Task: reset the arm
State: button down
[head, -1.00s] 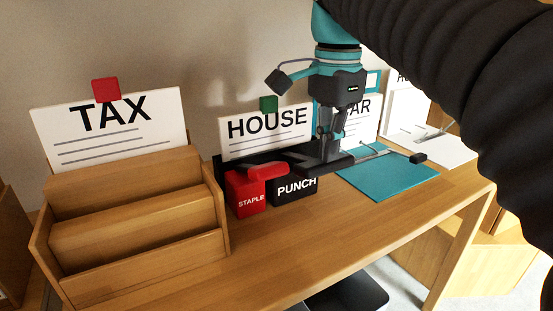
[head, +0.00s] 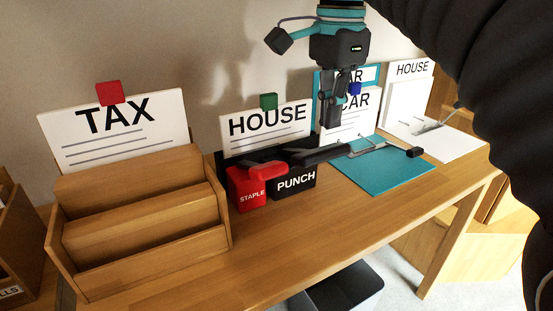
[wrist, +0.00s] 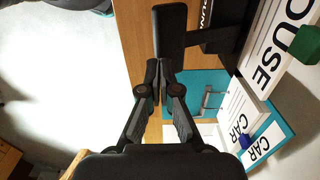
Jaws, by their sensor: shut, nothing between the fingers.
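My gripper (head: 328,122) is shut and empty, pointing down above the table near the black hole punch (head: 295,181). In the wrist view my gripper's fingertips (wrist: 159,65) meet, with a black lever in line just beyond them. The punch is labelled PUNCH and its long black handle reaches to the right. I cannot tell whether the fingertips touch it. A red stapler (head: 247,188) labelled STAPLE stands left of the punch.
A wooden sorter (head: 140,215) stands at the left with a TAX sheet (head: 117,130) behind. A HOUSE sheet (head: 265,130) and a CAR sheet (head: 350,122) stand at the back. A teal folder (head: 395,172) lies open at the right. The front table strip is clear. A dark bin (head: 345,290) stands below.

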jog(key=s+d+f+n+t, duration=0.2)
jog(key=s+d+f+n, duration=0.1)
jog(key=f, duration=0.5)
jog(key=s+d+f+n+t, duration=0.1)
jog(key=s+d+f+n, duration=0.3)
jog(key=f, duration=0.4)
jog(key=s+d+f+n+t, duration=0.2)
jog(key=s+d+f+n, duration=0.2)
jog(key=f, duration=0.4)
jog(key=shift+s+d+f+t, duration=0.2)
jog(key=shift+s+d+t, duration=0.15)
jog(key=shift+s, duration=0.55)
